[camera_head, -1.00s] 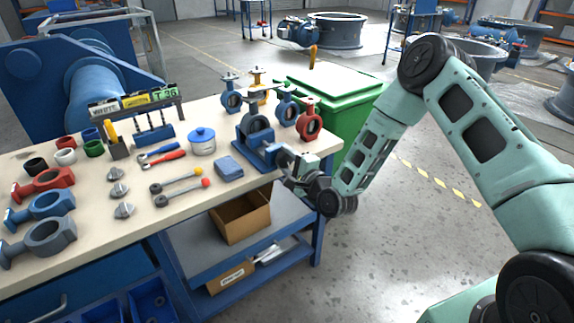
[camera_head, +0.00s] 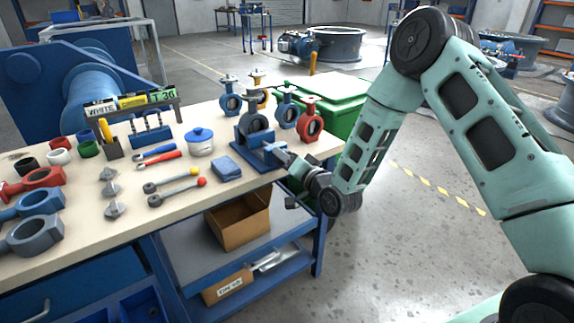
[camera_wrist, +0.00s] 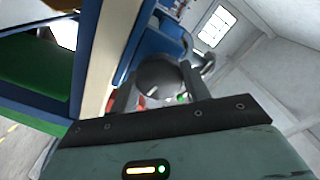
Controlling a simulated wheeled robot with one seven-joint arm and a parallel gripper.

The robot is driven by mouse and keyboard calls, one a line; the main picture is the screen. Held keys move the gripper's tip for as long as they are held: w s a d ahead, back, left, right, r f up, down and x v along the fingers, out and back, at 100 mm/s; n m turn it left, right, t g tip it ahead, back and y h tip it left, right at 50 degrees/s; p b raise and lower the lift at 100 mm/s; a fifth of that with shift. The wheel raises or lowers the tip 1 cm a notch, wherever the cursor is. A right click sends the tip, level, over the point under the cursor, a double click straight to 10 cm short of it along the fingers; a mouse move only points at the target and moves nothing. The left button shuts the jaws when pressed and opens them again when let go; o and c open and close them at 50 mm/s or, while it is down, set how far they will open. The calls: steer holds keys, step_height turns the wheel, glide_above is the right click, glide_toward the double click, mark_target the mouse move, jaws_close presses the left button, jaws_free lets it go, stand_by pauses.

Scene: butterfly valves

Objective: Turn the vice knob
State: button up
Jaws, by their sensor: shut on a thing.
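The blue vice (camera_head: 252,155) stands at the front right edge of the workbench and holds a grey butterfly valve (camera_head: 257,122) upright. My gripper (camera_head: 287,160) is at the front end of the vice, just off the bench edge. In the wrist view the round dark grey vice knob (camera_wrist: 160,74) sits between my two fingers (camera_wrist: 157,88). My gripper is shut on the knob. In the head view the knob is mostly hidden by my gripper.
A red valve (camera_head: 310,118) stands behind the vice. A green bin (camera_head: 335,95) is beyond the bench. Floor to the right is clear.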

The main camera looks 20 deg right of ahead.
steer(key=n+b, duration=0.2)
steer(key=n, duration=0.1)
steer(key=n+b, duration=0.1)
steer(key=shift+s+a+f+n, duration=0.1)
steer(key=shift+f+n, duration=0.15)
steer(key=shift+n, duration=0.15)
steer(key=n+b, duration=0.3)
steer(key=n, duration=0.1)
steer(key=shift+n+b, duration=0.3)
steer(key=n+b, duration=0.4)
steer(key=n, duration=0.1)
steer(key=shift+n+b, duration=1.35)
steer(key=shift+n, duration=0.55)
steer(key=shift+r, duration=0.1)
steer(key=o, duration=1)
steer(key=shift+r, duration=0.1)
